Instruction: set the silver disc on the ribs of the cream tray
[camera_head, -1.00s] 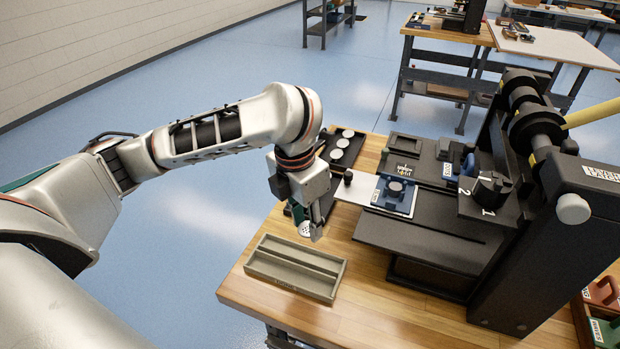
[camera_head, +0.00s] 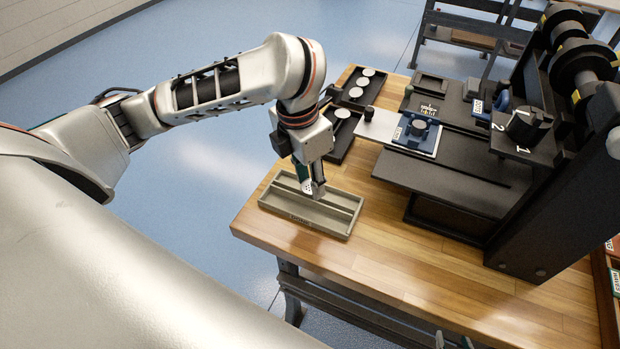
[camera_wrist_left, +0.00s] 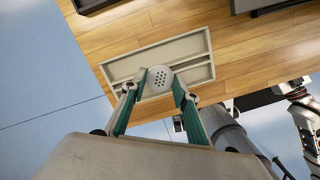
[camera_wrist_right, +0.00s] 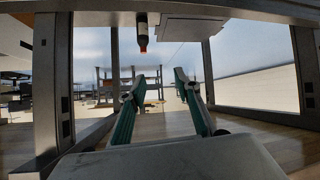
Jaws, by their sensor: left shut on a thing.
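The cream tray (camera_head: 300,220) lies near the table's front left edge, a long shallow tray with a lengthwise divider. It also shows in the left wrist view (camera_wrist_left: 196,36). My left gripper (camera_head: 312,192) points down over the tray's middle. In the left wrist view the silver disc (camera_wrist_left: 159,80), round with a patch of dark dots, is between the left fingertips (camera_wrist_left: 160,84), gripped at its sides. Whether the disc touches the tray cannot be told. My right gripper (camera_wrist_right: 157,82) is open and empty in the right wrist view, low down among table legs.
A dark tray (camera_head: 343,155) with several pale discs stands behind the cream tray. A blue fixture (camera_head: 416,135) on a white plate and a large black press (camera_head: 560,200) stand to the right. The wooden tabletop (camera_head: 400,260) in front of the press is clear.

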